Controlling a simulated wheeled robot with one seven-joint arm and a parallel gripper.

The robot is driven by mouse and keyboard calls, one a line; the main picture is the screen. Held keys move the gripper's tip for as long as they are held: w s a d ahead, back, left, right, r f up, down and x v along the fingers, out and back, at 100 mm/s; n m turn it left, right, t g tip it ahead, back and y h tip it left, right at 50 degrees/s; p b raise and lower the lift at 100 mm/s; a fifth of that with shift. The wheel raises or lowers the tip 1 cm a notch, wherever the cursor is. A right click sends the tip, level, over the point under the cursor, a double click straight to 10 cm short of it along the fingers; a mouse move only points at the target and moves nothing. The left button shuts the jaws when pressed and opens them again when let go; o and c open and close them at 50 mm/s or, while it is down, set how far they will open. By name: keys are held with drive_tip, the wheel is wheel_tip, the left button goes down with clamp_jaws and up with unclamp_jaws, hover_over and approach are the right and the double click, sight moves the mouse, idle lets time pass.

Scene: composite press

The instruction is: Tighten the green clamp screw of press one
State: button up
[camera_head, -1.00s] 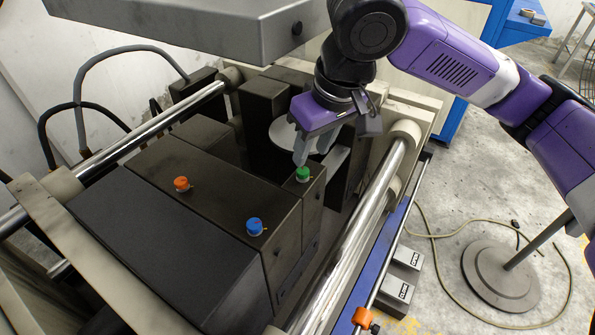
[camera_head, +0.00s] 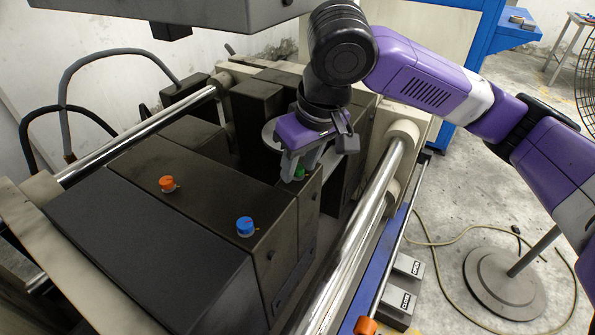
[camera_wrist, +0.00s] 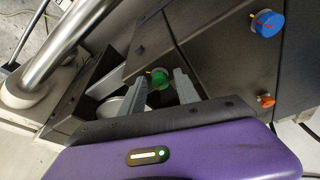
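The green clamp screw (camera_head: 299,174) sits on top of the dark press block, near its right end. My gripper (camera_head: 297,172) is just above it, pointing down, and partly covers it in the head view. In the wrist view the green screw (camera_wrist: 158,79) shows between the two grey fingers of my gripper (camera_wrist: 161,70), with a gap on each side. The fingers are apart and hold nothing. How far down the fingertips reach beside the screw is hard to tell.
A blue screw (camera_head: 245,226) and an orange screw (camera_head: 168,184) stand on the same block. A shiny bar (camera_head: 357,235) runs along the right side. A grey overhead plate (camera_head: 190,15) hangs at the top.

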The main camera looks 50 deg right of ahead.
drive_tip(key=shift+r+p, duration=1.25)
drive_tip(key=shift+f, duration=0.1)
drive_tip(key=shift+f+b, duration=0.9)
drive_tip(key=shift+f, duration=0.3)
